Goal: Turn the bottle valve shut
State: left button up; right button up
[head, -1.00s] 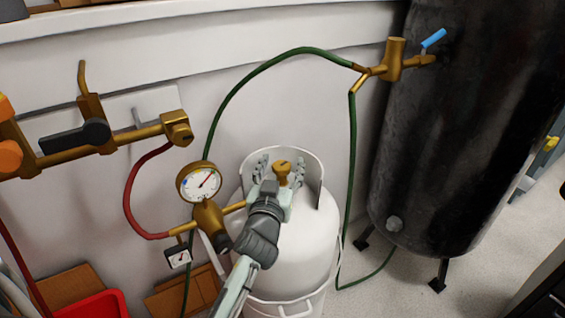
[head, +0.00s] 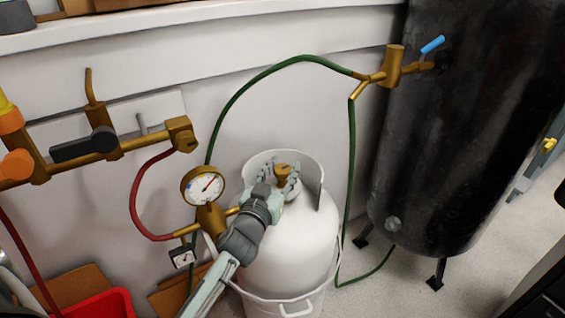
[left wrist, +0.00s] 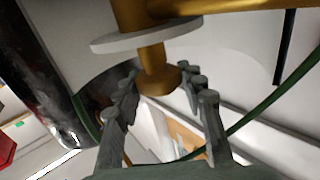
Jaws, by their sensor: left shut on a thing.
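My left gripper (head: 281,179) reaches in from the lower left and is shut on the valve knob. In the left wrist view, the grey fingers (left wrist: 160,84) lie on both sides of the brass knob (left wrist: 154,62), near a pale disc (left wrist: 145,35). The fingers partly hide the valve in the head view. My right gripper is not in view.
A pressure gauge (head: 203,186) on a brass regulator sits close left of my wrist. A green hose (head: 352,180) arcs behind the bottle to a brass fitting (head: 392,68) on the dark tank (head: 460,130). A red hose (head: 133,205) and brass manifold (head: 140,143) are at left.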

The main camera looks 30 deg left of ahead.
aim_at(283, 169)
pick_arm(q)
jog(key=shift+r+m+h, duration=0.1)
jog(key=shift+m+h, duration=0.5)
jog(key=shift+h, duration=0.2)
jog(key=o, duration=1.2)
jog(key=shift+c, duration=0.2)
notch_tip(283, 169, up, 10)
jog(key=shift+f, duration=0.1)
